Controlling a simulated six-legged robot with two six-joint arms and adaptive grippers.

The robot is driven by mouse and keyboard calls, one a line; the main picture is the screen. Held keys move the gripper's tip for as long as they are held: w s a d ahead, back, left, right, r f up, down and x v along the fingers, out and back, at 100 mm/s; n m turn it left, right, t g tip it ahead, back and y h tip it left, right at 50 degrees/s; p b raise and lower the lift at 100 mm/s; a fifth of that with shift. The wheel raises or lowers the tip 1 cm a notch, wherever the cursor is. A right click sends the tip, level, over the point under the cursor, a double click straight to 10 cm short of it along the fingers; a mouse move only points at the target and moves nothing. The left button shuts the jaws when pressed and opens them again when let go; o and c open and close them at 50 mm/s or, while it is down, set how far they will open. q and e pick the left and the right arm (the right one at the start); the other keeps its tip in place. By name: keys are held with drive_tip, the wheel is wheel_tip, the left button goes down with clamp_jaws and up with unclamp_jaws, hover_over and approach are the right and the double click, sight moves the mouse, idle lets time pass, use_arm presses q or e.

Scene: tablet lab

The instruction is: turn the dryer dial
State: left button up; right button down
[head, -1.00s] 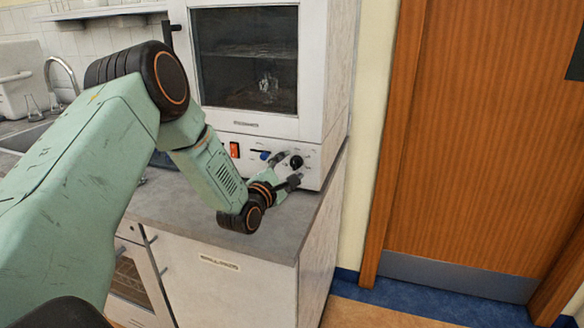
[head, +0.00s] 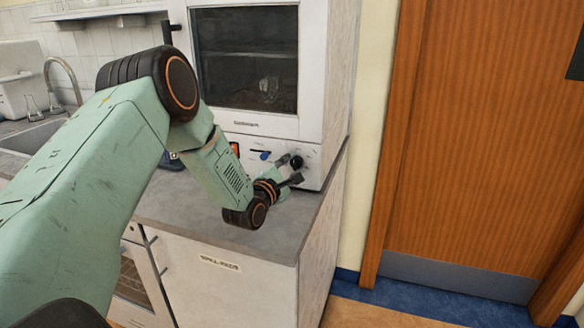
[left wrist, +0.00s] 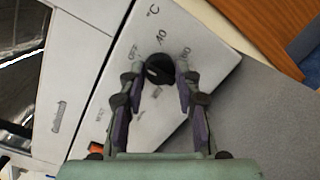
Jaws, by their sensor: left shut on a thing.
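The dryer (head: 312,62) is a white cabinet with a dark glass door, standing on the grey worktop. Its black round dial (head: 296,162) is on the lower front panel, near the right end. In the left wrist view the dial (left wrist: 159,69) sits among printed marks, including OFF, 40 and °C. My left gripper (head: 287,170) reaches in from the left, with one finger on each side of the dial; its fingers (left wrist: 160,78) are shut on it. The exact finger contact is small and partly hidden. My right gripper is not in view.
The worktop (head: 185,205) runs below my forearm. A sink (head: 35,138) and glass flasks are at the left. A wooden door (head: 490,130) is at the right.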

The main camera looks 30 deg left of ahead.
use_arm(q)
drive_tip(key=shift+c, duration=1.1)
